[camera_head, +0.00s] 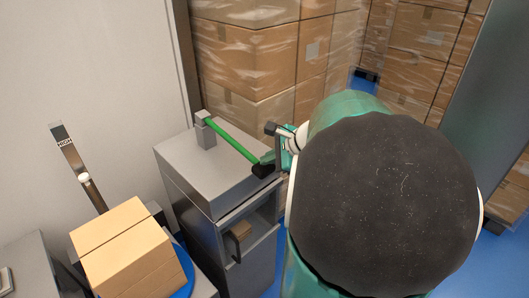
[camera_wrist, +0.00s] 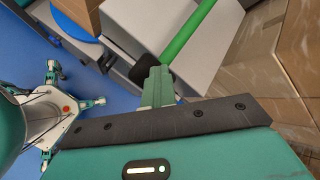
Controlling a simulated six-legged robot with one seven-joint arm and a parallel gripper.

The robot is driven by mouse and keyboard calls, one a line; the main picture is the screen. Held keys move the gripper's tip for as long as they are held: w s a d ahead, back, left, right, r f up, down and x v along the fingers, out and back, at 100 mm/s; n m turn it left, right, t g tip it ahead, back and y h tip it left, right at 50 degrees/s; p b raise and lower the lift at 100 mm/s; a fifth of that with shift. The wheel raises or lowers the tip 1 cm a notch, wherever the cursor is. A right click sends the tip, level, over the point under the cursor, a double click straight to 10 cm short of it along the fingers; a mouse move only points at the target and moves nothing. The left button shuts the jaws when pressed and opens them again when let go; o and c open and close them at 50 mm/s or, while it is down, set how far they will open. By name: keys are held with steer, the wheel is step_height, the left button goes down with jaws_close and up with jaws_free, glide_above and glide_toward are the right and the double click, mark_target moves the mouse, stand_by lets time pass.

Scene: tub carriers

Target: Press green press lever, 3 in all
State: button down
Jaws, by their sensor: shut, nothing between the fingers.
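The green press lever (camera_head: 232,139) runs from a small grey post (camera_head: 205,128) on top of a grey cabinet (camera_head: 208,182) and slopes down to a black end grip (camera_head: 262,171) at the cabinet's near right edge. The lever also shows in the wrist view (camera_wrist: 190,30), with its black grip (camera_wrist: 143,68). My gripper (camera_head: 270,158) is shut and empty, with its fingertips at the grip end of the lever. In the wrist view the closed fingers (camera_wrist: 157,78) overlap the lever beside the grip; I cannot tell whether they touch it. My dark arm link hides much of the head view's right side.
The cabinet front has an open bay with a small carton (camera_head: 243,231) and a black handle (camera_head: 233,247). Cartons (camera_head: 130,250) stand on a blue round plate (camera_head: 184,272) at left, near a slanted gauge marked HIGH (camera_head: 63,142). Wrapped carton stacks (camera_head: 245,50) rise behind the cabinet.

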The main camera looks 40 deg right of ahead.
steer(key=shift+r, duration=2.95)
steer(key=shift+r, duration=0.1)
step_height(320, 180, up, 5)
steer(key=shift+f, duration=0.1)
